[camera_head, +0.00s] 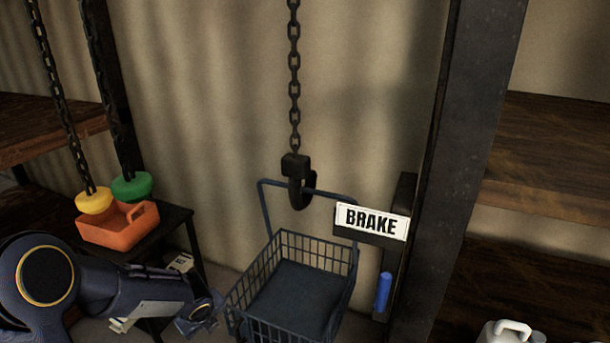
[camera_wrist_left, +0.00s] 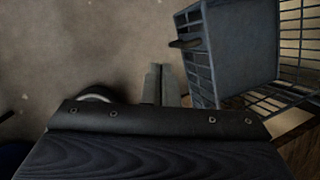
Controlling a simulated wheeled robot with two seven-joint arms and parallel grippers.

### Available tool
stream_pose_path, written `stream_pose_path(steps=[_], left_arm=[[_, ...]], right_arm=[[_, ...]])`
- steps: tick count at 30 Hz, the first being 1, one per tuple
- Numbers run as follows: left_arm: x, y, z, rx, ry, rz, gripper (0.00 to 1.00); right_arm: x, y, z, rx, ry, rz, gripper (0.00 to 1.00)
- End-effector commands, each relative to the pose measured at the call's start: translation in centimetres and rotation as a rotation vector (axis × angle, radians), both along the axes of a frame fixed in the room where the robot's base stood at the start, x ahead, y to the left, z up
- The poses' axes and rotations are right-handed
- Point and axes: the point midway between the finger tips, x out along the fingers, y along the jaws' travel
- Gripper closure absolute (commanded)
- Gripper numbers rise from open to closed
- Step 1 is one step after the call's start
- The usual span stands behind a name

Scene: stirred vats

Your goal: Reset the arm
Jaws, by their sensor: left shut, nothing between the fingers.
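My left arm (camera_head: 120,295) comes in from the lower left in the head view. Its gripper (camera_head: 208,308) is just left of the dark wire basket (camera_head: 345,262), low down. In the left wrist view the two fingers of my left gripper (camera_wrist_left: 160,70) are together with nothing between them. The basket (camera_wrist_left: 235,55) shows there to the right of the fingers. I cannot tell whether the gripper touches it. My right gripper is in neither view.
A black hook (camera_head: 300,185) on a chain hangs at the basket's handle bar. A BRAKE sign (camera_head: 372,221) sits above a blue handle (camera_head: 383,292) by a dark post (camera_head: 465,150). An orange bin (camera_head: 118,228) and yellow (camera_head: 93,202) and green (camera_head: 132,186) chain pulls are at left.

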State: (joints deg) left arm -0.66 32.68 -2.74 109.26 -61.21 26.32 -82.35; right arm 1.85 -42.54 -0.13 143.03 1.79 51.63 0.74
Motion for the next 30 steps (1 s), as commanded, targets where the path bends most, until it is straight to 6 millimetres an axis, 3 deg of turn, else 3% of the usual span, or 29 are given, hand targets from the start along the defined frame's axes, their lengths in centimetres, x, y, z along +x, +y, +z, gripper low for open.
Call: stream_pose_path(steps=[1, 3, 8, 12, 18, 21, 25, 30], left_arm=[[-1.6, 1.1, 3.0, -0.069, -0.031, 0.176, 1.0], [-4.0, 2.1, 5.9, -0.173, -0.054, 0.418, 1.0], [-10.6, 2.8, 11.0, -0.44, -0.086, 0.949, 1.0], [-16.6, 1.9, 14.0, -0.694, -0.07, 1.382, 1.0], [-23.8, -1.2, 16.0, -1.034, 0.047, 1.89, 1.0], [-26.0, -2.6, 16.3, -1.148, 0.122, 2.053, 1.0], [-27.4, -3.8, 16.5, -1.228, 0.189, 2.168, 1.0], [-27.8, -4.1, 16.5, -1.248, 0.212, 2.201, 1.0]], right_arm=[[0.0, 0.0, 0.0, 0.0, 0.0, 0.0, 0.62], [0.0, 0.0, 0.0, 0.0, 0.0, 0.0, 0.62], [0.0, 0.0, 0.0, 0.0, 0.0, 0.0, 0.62], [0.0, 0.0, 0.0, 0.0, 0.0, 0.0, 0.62], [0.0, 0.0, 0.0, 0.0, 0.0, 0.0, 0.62], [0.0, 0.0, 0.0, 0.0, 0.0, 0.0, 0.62], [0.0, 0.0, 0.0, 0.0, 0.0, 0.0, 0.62], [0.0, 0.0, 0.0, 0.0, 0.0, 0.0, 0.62]])
